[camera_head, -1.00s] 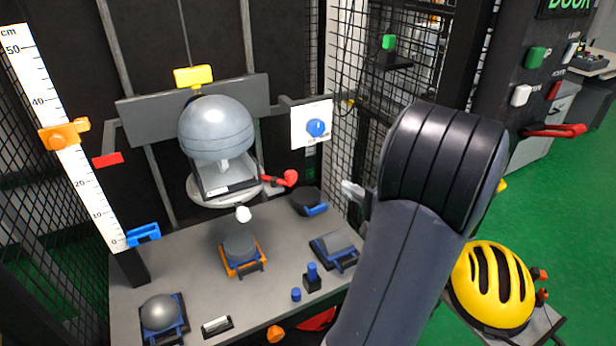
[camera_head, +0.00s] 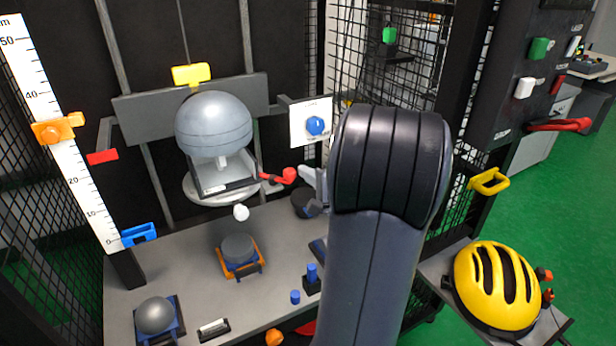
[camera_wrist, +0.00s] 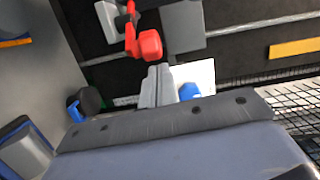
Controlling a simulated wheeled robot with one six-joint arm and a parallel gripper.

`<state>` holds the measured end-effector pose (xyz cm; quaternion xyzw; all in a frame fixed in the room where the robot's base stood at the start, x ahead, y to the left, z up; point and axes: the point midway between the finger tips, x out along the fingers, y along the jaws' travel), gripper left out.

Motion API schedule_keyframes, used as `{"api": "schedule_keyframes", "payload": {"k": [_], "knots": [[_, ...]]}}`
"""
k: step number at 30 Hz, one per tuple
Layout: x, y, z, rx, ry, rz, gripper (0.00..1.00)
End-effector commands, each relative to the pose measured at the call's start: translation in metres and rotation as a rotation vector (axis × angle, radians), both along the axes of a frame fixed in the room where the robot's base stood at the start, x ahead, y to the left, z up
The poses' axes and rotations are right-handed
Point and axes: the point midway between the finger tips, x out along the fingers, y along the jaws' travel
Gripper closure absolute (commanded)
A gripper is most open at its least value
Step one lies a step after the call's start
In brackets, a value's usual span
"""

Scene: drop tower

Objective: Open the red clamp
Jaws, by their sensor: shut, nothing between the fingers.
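The red clamp (camera_head: 284,175) is a small red lever with a rounded knob at the right side of the carriage under the grey headform (camera_head: 214,125). In the wrist view the red clamp (camera_wrist: 146,45) is just beyond the fingertips, above them in the picture. My gripper (camera_head: 306,174) is shut and empty, just right of the knob. In the wrist view my gripper (camera_wrist: 158,72) points at the knob; a small gap or light contact cannot be told apart. My arm hides part of the gripper in the head view.
A white plate with a blue knob (camera_head: 315,125) is above my gripper. A black puck with a blue tab (camera_wrist: 85,103) is below. The grey bench (camera_head: 185,275) carries anvils and small parts. Wire mesh (camera_head: 350,60) stands behind my arm; a yellow helmet (camera_head: 495,285) lies at right.

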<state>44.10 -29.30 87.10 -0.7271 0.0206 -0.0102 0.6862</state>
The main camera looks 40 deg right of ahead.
Motion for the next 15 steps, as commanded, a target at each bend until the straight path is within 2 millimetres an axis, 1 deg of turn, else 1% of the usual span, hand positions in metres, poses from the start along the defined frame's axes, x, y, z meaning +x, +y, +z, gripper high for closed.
{"api": "schedule_keyframes", "payload": {"k": [15], "knots": [[-0.0015, 0.0034, 0.0, 0.003, 0.0, -0.027, 1.0]]}}
